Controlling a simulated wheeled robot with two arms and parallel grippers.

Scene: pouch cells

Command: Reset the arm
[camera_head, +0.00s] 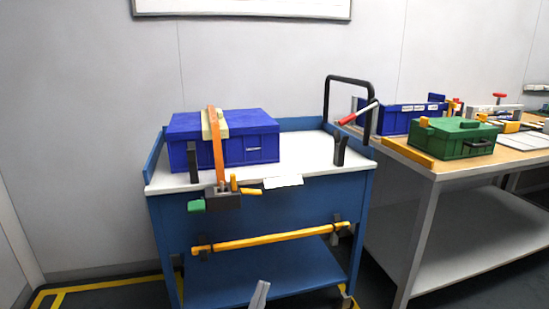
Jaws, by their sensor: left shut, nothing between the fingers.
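Only a small light-grey tip of my left gripper (260,293) shows, at the bottom edge of the head view. It is in front of the lower shelf of the blue cart, and its fingers are together with nothing visible between them. The rest of my left arm is out of the frame. My right gripper and right arm are not in view.
A blue cart (262,215) with a white top stands ahead. At right, a workbench (430,174) holds a green case (455,138) and blue bin (400,118).

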